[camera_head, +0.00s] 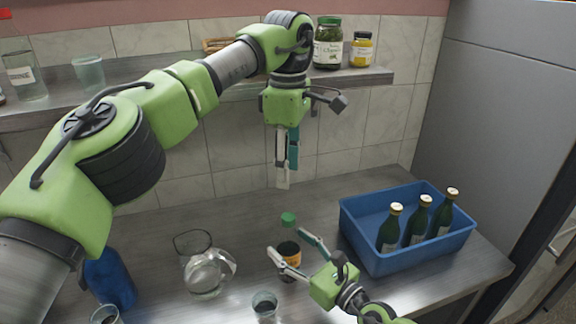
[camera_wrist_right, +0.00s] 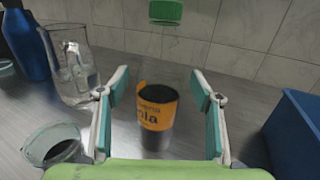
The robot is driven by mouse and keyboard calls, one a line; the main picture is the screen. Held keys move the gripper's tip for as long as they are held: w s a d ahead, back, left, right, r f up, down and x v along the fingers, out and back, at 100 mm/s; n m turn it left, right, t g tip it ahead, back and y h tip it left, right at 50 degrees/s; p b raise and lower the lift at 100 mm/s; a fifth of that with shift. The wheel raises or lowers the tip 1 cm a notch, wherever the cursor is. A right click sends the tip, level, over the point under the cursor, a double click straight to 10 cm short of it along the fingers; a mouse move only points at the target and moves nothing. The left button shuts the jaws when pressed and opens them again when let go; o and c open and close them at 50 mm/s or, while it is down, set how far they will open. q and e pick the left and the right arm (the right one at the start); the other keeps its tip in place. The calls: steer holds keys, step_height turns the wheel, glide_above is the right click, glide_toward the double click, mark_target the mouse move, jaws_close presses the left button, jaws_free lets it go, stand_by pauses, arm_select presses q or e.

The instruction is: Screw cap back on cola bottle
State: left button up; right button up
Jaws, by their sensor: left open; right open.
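The cola bottle (camera_head: 291,262) stands upright on the steel counter, dark inside with an orange label; it also shows in the right wrist view (camera_wrist_right: 157,110). A green cap (camera_head: 288,219) shows above it, and in the right wrist view (camera_wrist_right: 165,12) at the top edge. I cannot make out a clear neck between cap and dark body. My right gripper (camera_head: 287,243) is open, its fingers on either side of the bottle, with gaps in the wrist view (camera_wrist_right: 160,97). My left gripper (camera_head: 288,173) points down above the cap, open, empty and apart from it.
A blue crate (camera_head: 372,253) with three green bottles stands right of the cola bottle. A glass pitcher (camera_head: 207,272), a small glass (camera_head: 264,305) and a blue bottle (camera_head: 110,280) stand to the left. A wall shelf (camera_head: 225,93) holding jars runs behind my left arm.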

steer(key=v, duration=1)
steer(key=shift+s+d, duration=0.2)
steer(key=shift+s, duration=0.1)
